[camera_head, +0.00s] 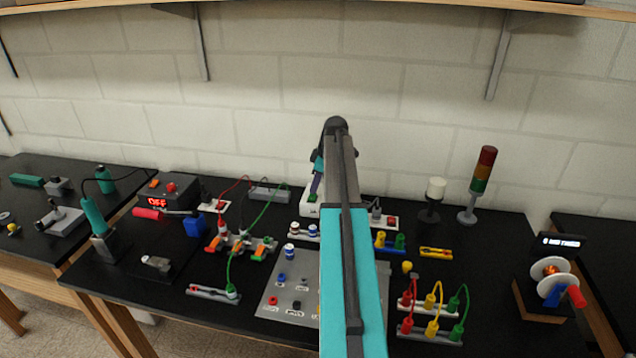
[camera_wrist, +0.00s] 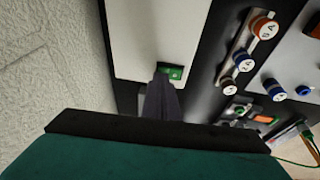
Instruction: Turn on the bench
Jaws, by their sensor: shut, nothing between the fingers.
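A white box (camera_head: 309,208) with a small green switch (camera_head: 312,198) stands at the back middle of the black bench top (camera_head: 120,282), near the wall. In the wrist view the white box (camera_wrist: 150,35) fills the upper middle, and the green switch (camera_wrist: 173,72) sits near its lower edge. My gripper (camera_head: 314,192) is shut and empty, pointing down at the switch. In the wrist view its fingertips (camera_wrist: 163,76) overlap the switch's left side. I cannot tell whether they touch it. The fingers hide part of the switch.
A dark station (camera_head: 168,188) with a red "OFF" display stands left. My arm hides the middle. The wall (camera_head: 270,90) is close behind.

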